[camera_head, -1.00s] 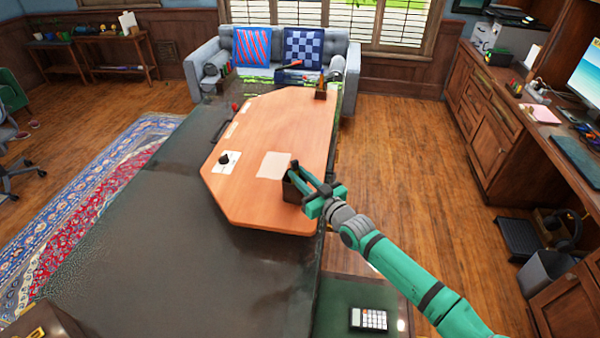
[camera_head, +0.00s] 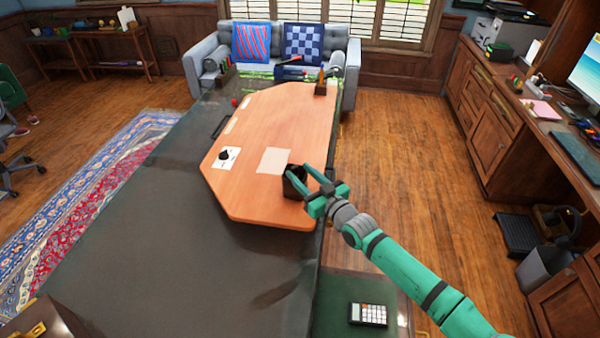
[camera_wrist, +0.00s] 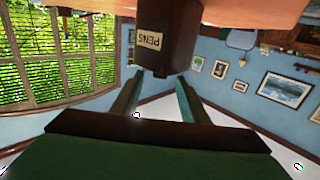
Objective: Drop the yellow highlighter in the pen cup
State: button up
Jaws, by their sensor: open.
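The dark pen cup (camera_head: 293,186) stands upright on the wooden desktop near its right edge. In the wrist view, which is upside down, the cup (camera_wrist: 172,45) carries a "PENS" label. My gripper (camera_head: 320,170) is just right of the cup in the head view. In the wrist view my gripper (camera_wrist: 160,82) shows two spread fingers with nothing between them, their tips near the cup's rim. I cannot tell whether they touch it. The yellow highlighter cannot be made out in any view. The inside of the cup is hidden.
The wooden desktop (camera_head: 262,205) holds a pale sheet (camera_head: 274,161) left of the cup and a small dark object on a white card (camera_head: 226,157). A calculator (camera_head: 368,314) lies at the front. The dark counter (camera_head: 150,215) at left is largely clear.

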jog(key=v, duration=0.9)
jog(key=shift+s+d, duration=0.2)
jog(key=shift+s, duration=0.1)
dwell(0.4)
